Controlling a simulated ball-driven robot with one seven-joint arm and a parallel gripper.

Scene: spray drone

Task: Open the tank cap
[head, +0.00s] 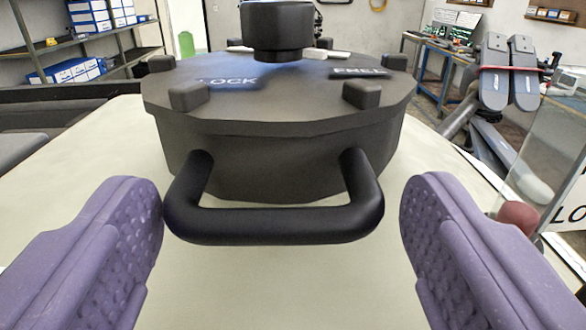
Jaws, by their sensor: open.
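The tank cap (270,150) is a large, dark grey round lid with block-like lugs around its top and the words LOCK and FREE. It sits on a pale cream surface (290,285). A dark knob (277,30) stands on its top. A black U-shaped handle (275,222) sticks out from its front side. My gripper (282,225) is open, with one purple textured finger left of the handle and the other right of it. Nothing is held between the fingers. The far side of the cap is hidden.
A clear panel with black lettering (550,165) and a reddish ball (519,215) stand close to the right finger. Grey folded arms with a red band (508,70) rise at the right. Shelves with blue boxes (75,72) and a blue workbench (430,70) are farther back.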

